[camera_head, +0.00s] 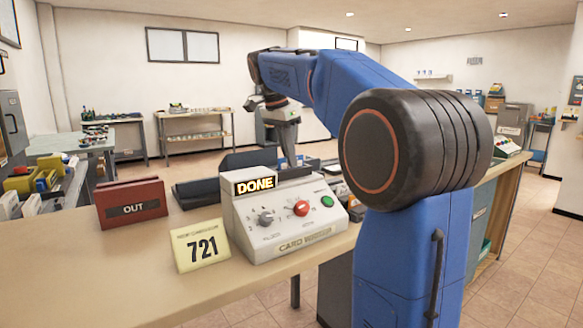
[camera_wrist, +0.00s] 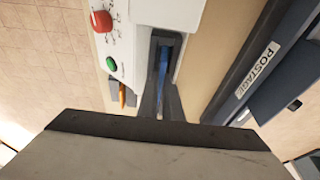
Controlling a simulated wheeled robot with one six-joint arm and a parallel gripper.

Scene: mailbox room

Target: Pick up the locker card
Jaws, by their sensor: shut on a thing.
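The cream card machine (camera_head: 287,222) stands on the counter, with a lit "DONE" display, a grey knob, a red knob and a green button. It also shows in the wrist view (camera_wrist: 125,50). My gripper (camera_head: 290,160) points down at the dark slot area on the machine's back top. In the wrist view, my gripper (camera_wrist: 162,85) is shut on a thin blue strip (camera_wrist: 163,65), seen edge-on between the grey fingers. It looks like the locker card; its face and lower part are hidden.
A yellow "721" sign (camera_head: 201,246) and a red "OUT" tray (camera_head: 131,203) stand left of the machine. A dark "POSTAGE" item (camera_wrist: 258,65) lies close to the right of the fingers. The counter's front left (camera_head: 80,285) is clear.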

